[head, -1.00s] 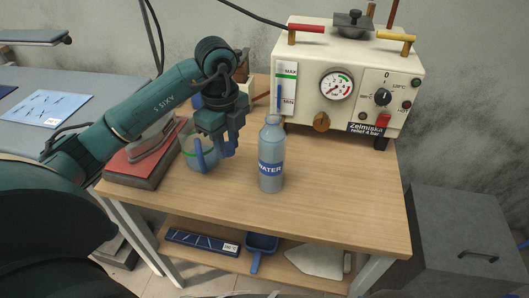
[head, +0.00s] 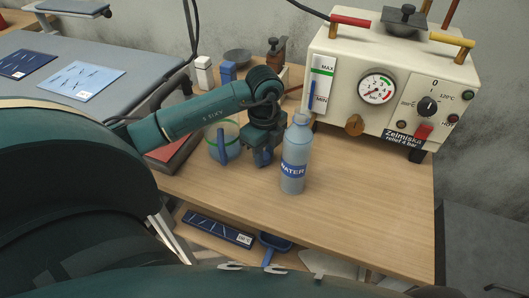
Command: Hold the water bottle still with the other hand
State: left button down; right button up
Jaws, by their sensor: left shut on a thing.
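The water bottle (head: 294,158) is grey-blue with a blue WATER label. It stands upright on the wooden table, right of centre in the head view. A clear jug (head: 231,135) with a green rim and blue handle stands just left of the gripper. My right gripper is not in view.
The cream boiler (head: 345,70) with a gauge and knobs stands behind and right of the bottle. A red-covered book-like block (head: 172,152) lies left of the jug. The table's front right (head: 370,205) is clear. A lower shelf holds a dark blue tray (head: 215,228).

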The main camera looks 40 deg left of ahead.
pick_arm(q)
jog(key=shift+f, duration=0.25)
jog(key=shift+f, duration=0.1)
jog(key=c, duration=1.1)
grip_release()
jog(key=shift+w+r, duration=0.1)
jog(key=shift+r, duration=0.25)
notch_tip(320, 180, up, 12)
jog(key=shift+f+p, duration=0.2)
jog(key=shift+p, duration=0.1)
